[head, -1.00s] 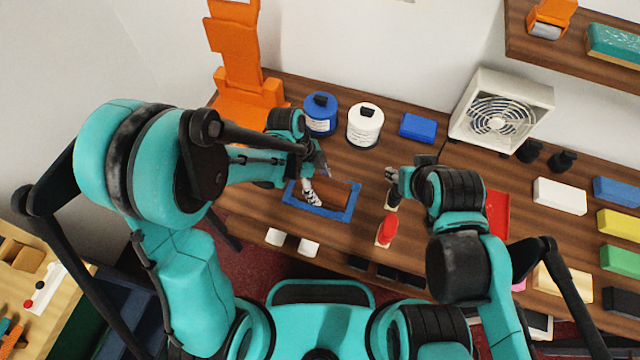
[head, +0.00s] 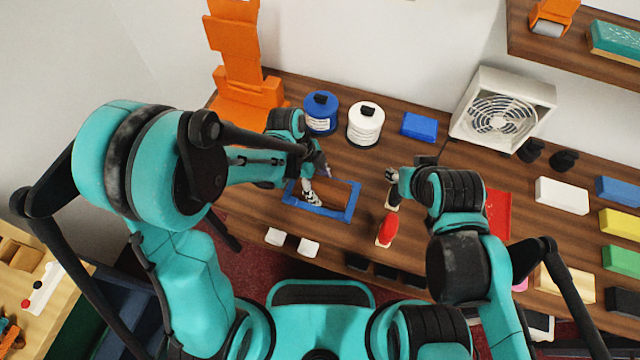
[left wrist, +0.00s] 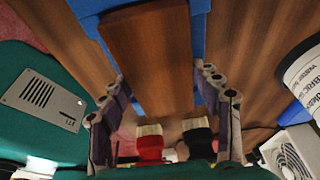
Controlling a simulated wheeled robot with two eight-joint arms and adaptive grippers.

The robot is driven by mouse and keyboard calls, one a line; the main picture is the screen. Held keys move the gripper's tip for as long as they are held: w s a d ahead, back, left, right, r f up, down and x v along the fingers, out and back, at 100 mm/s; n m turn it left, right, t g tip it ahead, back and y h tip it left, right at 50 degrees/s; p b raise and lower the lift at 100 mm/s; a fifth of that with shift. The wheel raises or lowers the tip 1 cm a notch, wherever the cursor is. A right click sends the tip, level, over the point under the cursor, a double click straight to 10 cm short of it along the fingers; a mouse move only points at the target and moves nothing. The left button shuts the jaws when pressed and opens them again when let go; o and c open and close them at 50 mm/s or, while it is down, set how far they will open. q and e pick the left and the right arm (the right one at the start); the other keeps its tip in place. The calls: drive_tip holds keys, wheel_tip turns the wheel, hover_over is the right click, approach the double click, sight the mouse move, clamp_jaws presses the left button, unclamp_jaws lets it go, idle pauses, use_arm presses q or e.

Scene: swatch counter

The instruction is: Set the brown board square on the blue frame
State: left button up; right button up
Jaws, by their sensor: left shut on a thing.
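The blue frame (head: 318,209) lies flat on the wooden counter in the head view. The brown board (head: 336,191) shows over the frame's opening; the gripper hides part of it. My left gripper (head: 313,190) is shut on the board. In the left wrist view the board (left wrist: 155,62) runs away between the two fingers (left wrist: 166,108), with blue frame parts (left wrist: 202,18) on both sides. I cannot tell whether the board touches the frame or is square on it. My right gripper (head: 391,178) is right of the frame; its jaws are too small to read.
A red-handled brush (head: 387,228) and a dark one (head: 393,203) stand right of the frame. Blue-labelled jar (head: 320,115), white jar (head: 366,125), blue block (head: 419,126) and fan (head: 497,112) stand behind. An orange stand (head: 240,95) is at the back left.

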use_arm(q)
drive_tip(key=shift+f+b, duration=0.3)
drive_tip(key=shift+b, duration=0.05)
idle(0.4)
drive_tip(key=o, duration=1.3)
drive_tip(key=shift+o, duration=0.2)
drive_tip(key=shift+r, duration=0.15)
drive_tip(key=v, duration=1.2)
drive_tip(key=s+a+r+n+t+y, duration=0.1)
drive_tip(key=s+a+r+n+t, duration=0.1)
drive_tip(key=a+n, duration=0.5)
drive_tip(key=s+a+r+n+t+y, duration=0.2)
drive_tip(key=s+a+n+t, duration=0.2)
drive_tip(key=n, duration=1)
drive_tip(key=a+t, duration=0.2)
drive_tip(key=a, duration=0.1)
drive_tip(key=shift+s+n, duration=0.15)
drive_tip(key=shift+n, duration=0.15)
